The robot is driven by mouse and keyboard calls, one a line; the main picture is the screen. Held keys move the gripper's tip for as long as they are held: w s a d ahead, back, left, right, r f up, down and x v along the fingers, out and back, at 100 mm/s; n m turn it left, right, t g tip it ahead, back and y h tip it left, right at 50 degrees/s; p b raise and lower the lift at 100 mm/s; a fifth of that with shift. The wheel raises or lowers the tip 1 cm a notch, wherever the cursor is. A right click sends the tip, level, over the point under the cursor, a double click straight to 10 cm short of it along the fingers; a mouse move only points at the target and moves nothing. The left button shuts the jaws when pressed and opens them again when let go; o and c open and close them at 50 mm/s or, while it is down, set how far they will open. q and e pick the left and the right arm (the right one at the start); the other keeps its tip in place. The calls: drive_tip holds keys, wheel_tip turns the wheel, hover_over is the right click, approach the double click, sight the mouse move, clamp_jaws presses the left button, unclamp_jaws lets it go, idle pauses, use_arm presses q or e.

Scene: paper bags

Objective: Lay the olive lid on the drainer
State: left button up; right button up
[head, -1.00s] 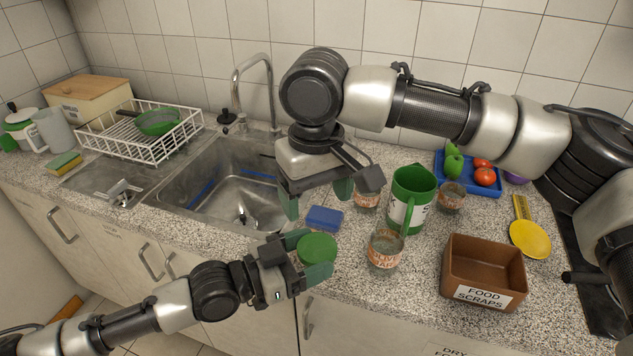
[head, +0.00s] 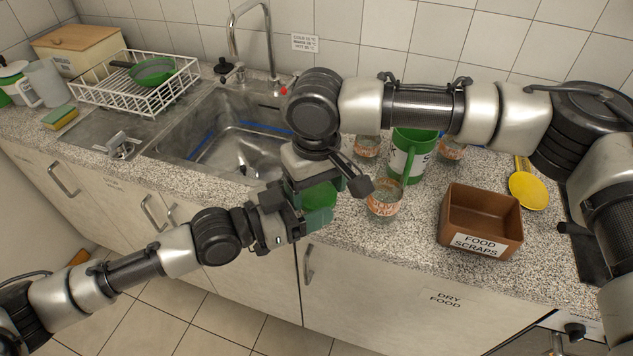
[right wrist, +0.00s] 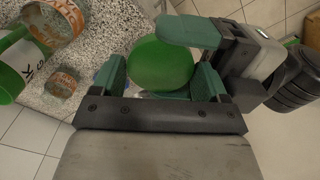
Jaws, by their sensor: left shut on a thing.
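The round green lid (head: 319,194) is held by my left gripper (head: 306,213), in front of the counter's front edge. My right gripper (right wrist: 163,82) is directly over the lid in the right wrist view, its fingers apart on either side of it. I cannot tell whether they touch it. A left gripper finger lies across the lid's upper edge there. The drainer (head: 110,97), a white wire rack, stands at the back left beside the sink, with a green pan (head: 153,71) in it. A glass jar labelled "olive" (head: 384,205) stands open on the counter.
The sink (head: 225,148) and tap (head: 236,40) lie between my grippers and the drainer. A green mug (head: 409,155), other glass jars (head: 366,148), a brown food scraps box (head: 481,218) and a yellow spoon (head: 528,190) stand to the right. A sponge (head: 60,117) lies in front of the drainer.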

drive_tip(key=shift+c, duration=1.2)
use_arm(q)
drive_tip(key=o, duration=0.7)
use_arm(e)
drive_tip(key=shift+c, duration=1.3)
use_arm(q)
drive_tip(key=shift+o, duration=1.4)
drive_tip(key=shift+a, duration=0.1)
